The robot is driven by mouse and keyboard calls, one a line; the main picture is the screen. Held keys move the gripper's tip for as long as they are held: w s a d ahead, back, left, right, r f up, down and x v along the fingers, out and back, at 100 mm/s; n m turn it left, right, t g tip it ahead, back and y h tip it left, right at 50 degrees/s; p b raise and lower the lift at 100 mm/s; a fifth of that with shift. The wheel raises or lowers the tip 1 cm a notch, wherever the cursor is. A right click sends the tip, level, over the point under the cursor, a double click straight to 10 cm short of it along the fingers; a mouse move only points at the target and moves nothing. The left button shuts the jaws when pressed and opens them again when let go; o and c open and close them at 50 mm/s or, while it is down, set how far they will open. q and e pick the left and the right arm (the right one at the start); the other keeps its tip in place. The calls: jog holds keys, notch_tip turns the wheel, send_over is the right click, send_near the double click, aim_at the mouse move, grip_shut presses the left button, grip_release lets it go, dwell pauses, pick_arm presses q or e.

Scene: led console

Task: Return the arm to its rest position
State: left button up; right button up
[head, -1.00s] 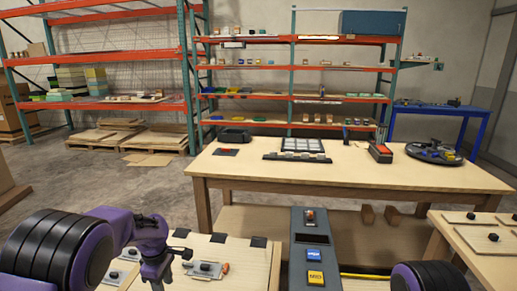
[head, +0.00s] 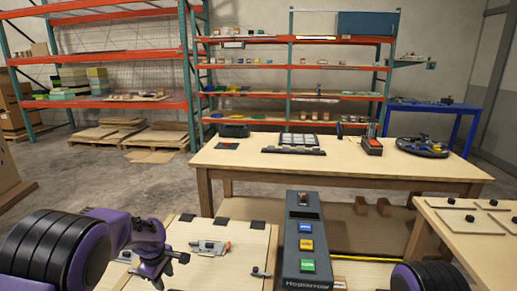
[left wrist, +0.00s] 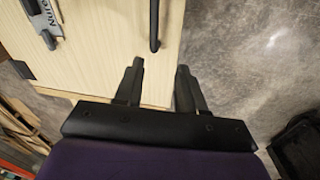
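My left arm comes in at the lower left of the head view, bent, with the left gripper (head: 172,264) over the light wooden work surface. In the left wrist view the two black fingers of this gripper (left wrist: 160,82) stand apart with nothing between them, so it is open and empty. The dark grey console (head: 291,262) stands at the lower middle, to the right of the gripper and clear of it. It bears a blue button (head: 305,228), a yellow button (head: 306,244) and a green button (head: 308,265). My right gripper is not visible.
A grey metal fitting (head: 211,247) lies on the wooden surface (head: 240,238) near the left gripper. A large table (head: 240,172) with a tray and tools stands beyond. Another wooden table (head: 480,238) is at right. Open floor (head: 80,185) lies at left.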

pick_arm(q)
jog(key=s+a+f+m+t+y, duration=0.35)
jog(key=s+f+m, duration=0.25)
jog(key=s+f, duration=0.55)
jog(key=s+d+f+m+g, duration=0.1)
jog(key=s+f, duration=0.2)
jog(key=s, duration=1.1)
jog(key=s+f+m+g, duration=0.1)
jog(key=s+f, duration=0.2)
jog(key=s, duration=1.1)
jog(key=shift+s+d, duration=0.3)
jog(key=shift+d, duration=0.1)
